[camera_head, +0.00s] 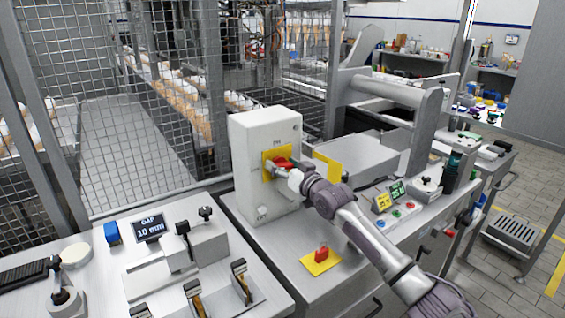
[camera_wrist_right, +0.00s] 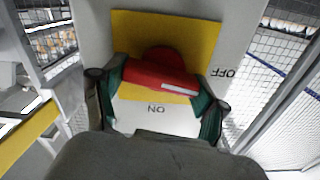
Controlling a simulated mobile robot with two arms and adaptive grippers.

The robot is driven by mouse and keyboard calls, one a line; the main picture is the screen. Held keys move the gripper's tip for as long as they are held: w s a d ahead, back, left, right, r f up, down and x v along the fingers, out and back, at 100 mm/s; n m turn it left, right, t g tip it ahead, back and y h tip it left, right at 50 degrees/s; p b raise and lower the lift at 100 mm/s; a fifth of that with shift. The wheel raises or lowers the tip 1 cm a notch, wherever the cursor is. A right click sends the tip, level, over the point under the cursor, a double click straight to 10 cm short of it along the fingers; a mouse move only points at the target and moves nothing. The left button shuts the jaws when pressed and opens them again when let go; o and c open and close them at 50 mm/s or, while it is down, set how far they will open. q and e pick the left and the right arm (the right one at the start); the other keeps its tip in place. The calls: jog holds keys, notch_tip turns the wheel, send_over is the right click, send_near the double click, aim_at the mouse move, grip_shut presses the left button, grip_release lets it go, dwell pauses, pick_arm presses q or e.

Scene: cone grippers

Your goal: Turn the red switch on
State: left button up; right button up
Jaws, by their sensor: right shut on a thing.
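The red switch (camera_head: 281,162) is a rotary knob on a yellow plate on the front of a white box (camera_head: 262,130). In the right wrist view the red switch (camera_wrist_right: 160,75) has a white line near its right end. That line points to the right, towards the side of the OFF label; the ON label is below the knob, both upside down. My right gripper (camera_head: 279,172) is at the knob. Its two green-padded fingers (camera_wrist_right: 158,92) are shut on the knob, one at each side. My left gripper is not in view.
Buttons and small displays (camera_head: 388,197) are to the right. A gauge reading 10 mm (camera_head: 149,228) and clamps stand on the left counter. Wire mesh fencing (camera_head: 150,100) stands behind.

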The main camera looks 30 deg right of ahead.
jog(key=m+p, duration=0.1)
jog(key=m, duration=0.1)
jog(key=shift+m, duration=0.4)
jog(key=m+p, duration=0.1)
jog(key=m, duration=0.2)
jog(key=shift+d+m+p, duration=0.15)
jog(key=shift+m+p, duration=0.15)
jog(key=m+p, duration=0.1)
jog(key=m, duration=0.3)
jog(key=shift+f+m, duration=0.15)
jog(key=shift+m, duration=0.15)
jog(key=m, duration=0.2)
jog(key=m+p, duration=0.1)
jog(key=m, duration=0.1)
jog(key=shift+d+f+m, duration=0.1)
jog(key=shift+f+m, duration=0.1)
jog(key=shift+m, duration=0.4)
jog(key=o, duration=1.2)
jog(key=shift+c, duration=0.2)
